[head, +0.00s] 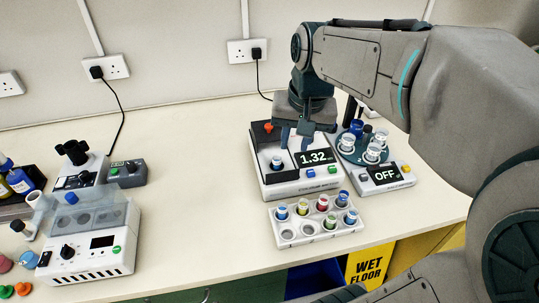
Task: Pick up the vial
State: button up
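A vial with a blue cap (277,162) stands on the weighing spot of a balance (290,190) whose display reads 1.32. My gripper (295,141) hangs over the balance, pointing down, above and slightly right of this vial in the picture. Its two fingers look spread with nothing between them, apart from the vial. More vials with blue, red, yellow and green tops stand in a white rack (316,237) in front of the balance; some of its holes are empty. Which vial the task means is not marked.
Right of the balance, a round teal carrier (345,156) holds several cups beside a device reading OFF (385,179). A microscope (78,165) and a white machine with a clear lid (88,245) stand left. The bench between is clear.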

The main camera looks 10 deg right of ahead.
jog(key=w+f+m+g+b, duration=0.2)
jog(key=w+f+m+b, duration=0.15)
jog(key=w, duration=0.85)
jog(key=b, duration=0.1)
send_over(277, 158)
notch_tip(277, 158, down, 8)
jog(key=shift+m+h, duration=0.25)
jog(key=shift+h, duration=0.15)
jog(key=shift+s+a+f, duration=0.1)
jog(key=shift+s+f, duration=0.1)
jog(key=shift+f, duration=1.15)
jog(key=shift+s+f, duration=0.2)
jog(key=shift+f, duration=1.15)
jog(key=shift+c, duration=0.3)
grip_shut()
